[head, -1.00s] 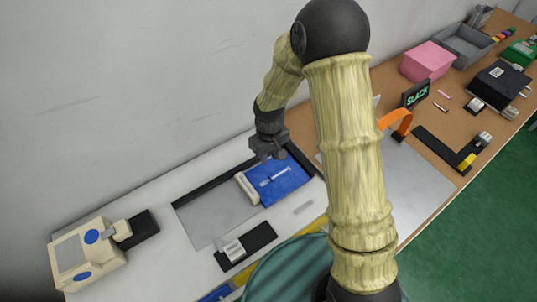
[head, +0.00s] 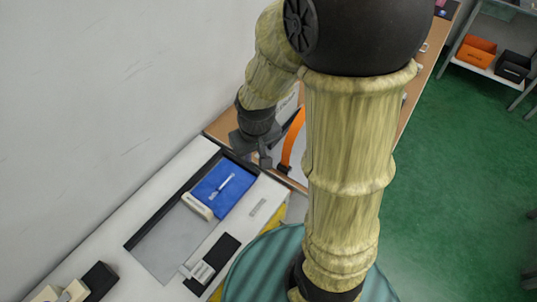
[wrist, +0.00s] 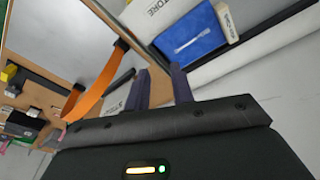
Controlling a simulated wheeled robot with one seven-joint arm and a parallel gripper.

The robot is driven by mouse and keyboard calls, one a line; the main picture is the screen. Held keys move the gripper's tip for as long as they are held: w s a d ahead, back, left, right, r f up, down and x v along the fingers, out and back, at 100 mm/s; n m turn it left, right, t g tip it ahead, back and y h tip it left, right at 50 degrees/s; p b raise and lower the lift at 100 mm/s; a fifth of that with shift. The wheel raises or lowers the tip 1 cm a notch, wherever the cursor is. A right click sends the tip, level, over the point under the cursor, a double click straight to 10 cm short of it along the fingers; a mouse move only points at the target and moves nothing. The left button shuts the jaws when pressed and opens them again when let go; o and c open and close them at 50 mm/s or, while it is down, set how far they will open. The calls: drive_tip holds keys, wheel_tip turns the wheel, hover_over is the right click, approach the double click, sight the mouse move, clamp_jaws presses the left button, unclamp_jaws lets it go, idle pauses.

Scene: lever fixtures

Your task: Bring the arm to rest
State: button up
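My gripper (head: 256,152) hangs from my bent arm at the upper middle of the head view, in front of an orange strap. In the wrist view my gripper (wrist: 160,70) shows two dark fingers with a gap between them, and I see nothing held there. A blue panel with a white lever-like bar (head: 223,188) lies on the white bench, below and left of my gripper, apart from it. This blue panel also shows in the wrist view (wrist: 180,45). My own upper arm hides part of the brown bench.
The orange strap (head: 292,140) arches close to the right of my gripper. A black plate with a pale lever block (head: 203,272) sits at the near bench edge. The wall (head: 100,90) is on the left. Green floor (head: 460,190) is open on the right.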

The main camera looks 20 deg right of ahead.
drive_tip(key=shift+m+t, duration=0.3)
drive_tip(key=shift+m, duration=0.5)
drive_tip(key=s, duration=0.1)
drive_tip(key=s+d+r, duration=0.2)
drive_tip(key=s, duration=0.1)
drive_tip(key=shift+d, duration=0.2)
